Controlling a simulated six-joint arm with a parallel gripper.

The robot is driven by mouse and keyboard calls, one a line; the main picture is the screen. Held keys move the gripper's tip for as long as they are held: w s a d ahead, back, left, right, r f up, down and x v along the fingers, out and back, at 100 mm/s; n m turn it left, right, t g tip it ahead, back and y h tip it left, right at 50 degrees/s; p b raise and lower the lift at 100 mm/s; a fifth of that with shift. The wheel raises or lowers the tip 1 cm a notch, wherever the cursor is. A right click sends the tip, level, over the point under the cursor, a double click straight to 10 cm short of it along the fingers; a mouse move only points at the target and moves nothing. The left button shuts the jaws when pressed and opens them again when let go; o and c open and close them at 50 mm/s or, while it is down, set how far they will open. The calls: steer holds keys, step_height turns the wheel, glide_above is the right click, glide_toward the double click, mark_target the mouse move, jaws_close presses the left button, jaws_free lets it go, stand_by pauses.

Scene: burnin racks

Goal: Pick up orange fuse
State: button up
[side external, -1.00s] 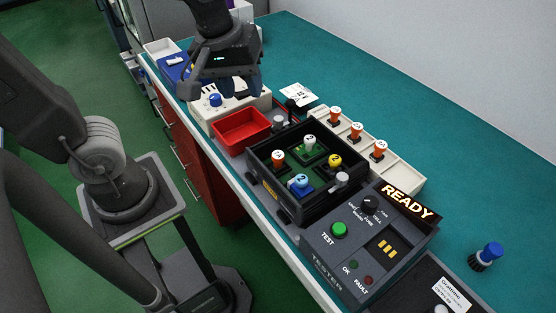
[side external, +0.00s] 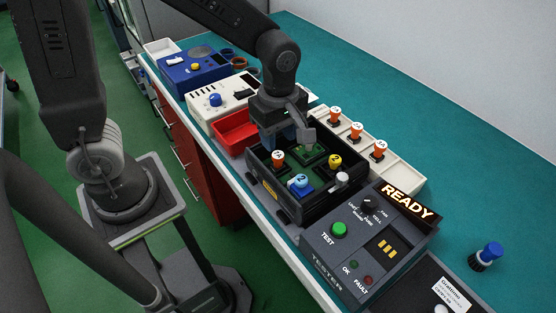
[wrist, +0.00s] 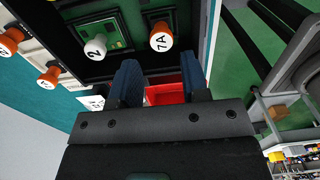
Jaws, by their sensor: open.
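An orange fuse with a white cap (side external: 278,158) stands upright in the left part of the black tray (side external: 262,187). In the wrist view, an orange fuse marked 7A (wrist: 161,38) shows just beyond the gap between my fingers. My gripper (side external: 290,143) is over the tray's far part, open and empty. In the wrist view my gripper (wrist: 160,72) shows two blue fingers apart, not touching the fuse. Other orange fuses (side external: 335,115), (side external: 356,131), (side external: 379,149) stand in the white rack (side external: 405,172).
The tray also holds a blue fuse (side external: 299,182), a yellow fuse (side external: 335,161) and a white one marked 2 (wrist: 95,47), which my gripper hides from the side. A red bin (side external: 233,132) and the tester (side external: 365,235) flank the tray. The teal bench at right is mostly clear.

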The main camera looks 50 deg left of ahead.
mark_target(278, 154)
steer(key=shift+s+f, duration=0.1)
steer(key=shift+f, duration=3.05)
steer(key=c, duration=0.7)
steer(key=shift+o, duration=0.2)
steer(key=shift+r, duration=0.15)
steer(key=shift+r, duration=0.55)
step_height(278, 154, up, 3)
steer(key=s+a+r, duration=0.2)
steer(key=a+r, duration=0.4)
steer(key=a, duration=0.5)
steer(key=shift+a+r, duration=0.2)
steer(key=shift+r, duration=0.15)
